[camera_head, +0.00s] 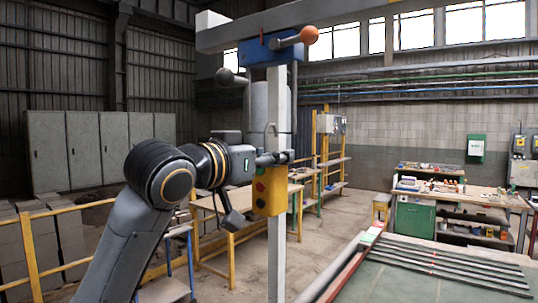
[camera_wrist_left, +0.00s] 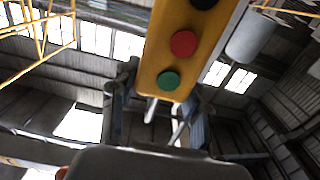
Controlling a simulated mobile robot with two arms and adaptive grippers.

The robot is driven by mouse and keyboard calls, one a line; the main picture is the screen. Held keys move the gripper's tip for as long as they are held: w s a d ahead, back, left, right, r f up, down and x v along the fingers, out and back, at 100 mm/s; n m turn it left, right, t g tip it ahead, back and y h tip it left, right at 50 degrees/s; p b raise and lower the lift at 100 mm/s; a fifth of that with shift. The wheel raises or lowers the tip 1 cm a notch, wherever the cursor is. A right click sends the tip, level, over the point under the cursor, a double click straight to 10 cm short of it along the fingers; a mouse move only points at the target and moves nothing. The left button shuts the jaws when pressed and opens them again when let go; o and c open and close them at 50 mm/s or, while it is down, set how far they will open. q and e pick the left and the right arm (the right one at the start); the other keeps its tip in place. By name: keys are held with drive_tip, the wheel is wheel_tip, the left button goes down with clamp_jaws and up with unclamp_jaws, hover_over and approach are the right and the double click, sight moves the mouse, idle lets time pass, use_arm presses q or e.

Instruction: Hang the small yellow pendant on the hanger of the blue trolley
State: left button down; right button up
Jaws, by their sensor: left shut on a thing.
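The small yellow pendant (camera_head: 270,191), a box with red and green buttons, is upright in front of a pale post. My left gripper (camera_head: 274,158) is shut on its top end. In the left wrist view the pendant (camera_wrist_left: 187,45) fills the upper middle, with the gripper fingers (camera_wrist_left: 158,105) on either side of its end. The blue trolley (camera_head: 258,51) is higher up, under the overhead beam. The trolley's hanger is not clearly made out. My right gripper is out of view.
The pale post (camera_head: 277,255) stands directly behind the pendant. A lever with an orange ball (camera_head: 309,35) sticks out of the trolley, and a grey cylinder (camera_head: 270,108) is below it. Yellow rails (camera_head: 30,255) and workbenches (camera_head: 455,196) stand farther back.

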use_arm(q)
drive_tip(key=c, duration=0.6)
unclamp_jaws()
drive_tip(key=shift+s, duration=0.1)
